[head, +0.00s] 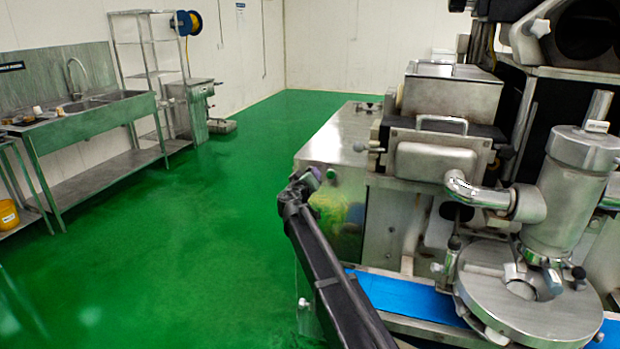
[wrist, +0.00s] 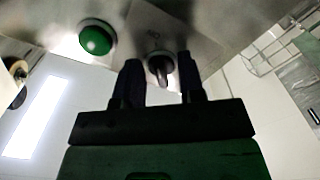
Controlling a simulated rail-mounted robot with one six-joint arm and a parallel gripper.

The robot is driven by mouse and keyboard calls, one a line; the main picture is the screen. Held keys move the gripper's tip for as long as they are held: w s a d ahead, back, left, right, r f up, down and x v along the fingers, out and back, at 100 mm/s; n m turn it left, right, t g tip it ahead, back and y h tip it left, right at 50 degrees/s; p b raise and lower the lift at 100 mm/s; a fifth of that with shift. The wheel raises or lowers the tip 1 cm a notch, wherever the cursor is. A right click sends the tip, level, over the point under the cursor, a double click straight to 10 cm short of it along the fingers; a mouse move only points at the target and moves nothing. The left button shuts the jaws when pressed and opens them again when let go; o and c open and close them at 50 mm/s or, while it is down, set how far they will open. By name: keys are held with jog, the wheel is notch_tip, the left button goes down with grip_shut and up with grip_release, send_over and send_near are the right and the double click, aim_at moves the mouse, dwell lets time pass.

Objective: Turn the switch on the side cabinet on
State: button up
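The dark switch knob (wrist: 160,66) is on the steel panel in the wrist view, its handle pointing toward the camera. My gripper (wrist: 158,72) is open, with one dark finger on each side of the knob and gaps visible between. I cannot tell how deep the fingertips reach around it. A round green button (wrist: 97,37) is to the left of the knob. In the head view my gripper (head: 308,182) is at the left end of the steel side cabinet (head: 345,205), and the knob is hidden there.
The encrusting machine (head: 440,130) with its steel cylinder (head: 580,180) and blue belt (head: 405,297) stands to the right of my arm. A steel sink (head: 95,110) and a shelf rack (head: 150,72) line the left wall. The green floor (head: 200,240) between is clear.

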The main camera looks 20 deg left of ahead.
jog(key=s, duration=1)
jog(key=shift+s+d, duration=0.25)
jog(key=shift+s, duration=0.15)
jog(key=s+d+f+m+g+h+p, duration=0.15)
jog(key=s+d+f+g, duration=0.3)
jog(key=d, duration=0.55)
jog(key=s+d+f+m+g+h, duration=0.15)
jog(key=s+d+f+g, duration=0.3)
jog(key=d, duration=0.55)
jog(key=s+d+f+m+g+h, duration=0.15)
jog(key=s+d+f+g, duration=0.35)
jog(key=d, duration=0.5)
jog(key=s+d+m+g+y+p, duration=0.1)
jog(key=s+d+m+g, duration=0.1)
jog(key=s+d, duration=0.5)
jog(key=s+d+r+m+g+y+p, duration=0.1)
jog(key=s+d, duration=0.6)
jog(key=d, duration=0.7)
jog(key=shift+r+m+g+y+p, duration=0.15)
jog(key=shift+m+g+y+p, duration=0.35)
jog(key=shift+y, duration=0.25)
